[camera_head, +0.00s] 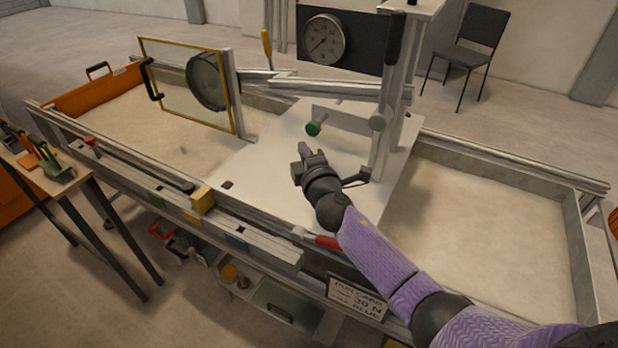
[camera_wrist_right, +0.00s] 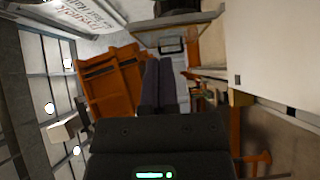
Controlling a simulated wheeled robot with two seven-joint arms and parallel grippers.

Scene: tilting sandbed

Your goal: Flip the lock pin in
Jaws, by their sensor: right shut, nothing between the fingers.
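My right gripper (camera_head: 304,150) reaches in from the lower right over the white plate (camera_head: 262,162) in the middle of the sandbed. Its fingers are shut and empty; in the right wrist view the two dark fingers (camera_wrist_right: 160,84) lie side by side. A green knob (camera_head: 314,128) on a short rod sits just beyond the fingertips, apart from them in the picture. A dark lever (camera_head: 357,178) shows beside my wrist. A red handle (camera_head: 327,242) lies at the front rail, partly behind my arm. No part is clearly marked as the lock pin. My left gripper is out of view.
Sand trays lie left and right (camera_head: 480,215) of the plate. A yellow block (camera_head: 202,198) sits on the front rail (camera_head: 255,238). A framed panel (camera_head: 185,82) stands at the left.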

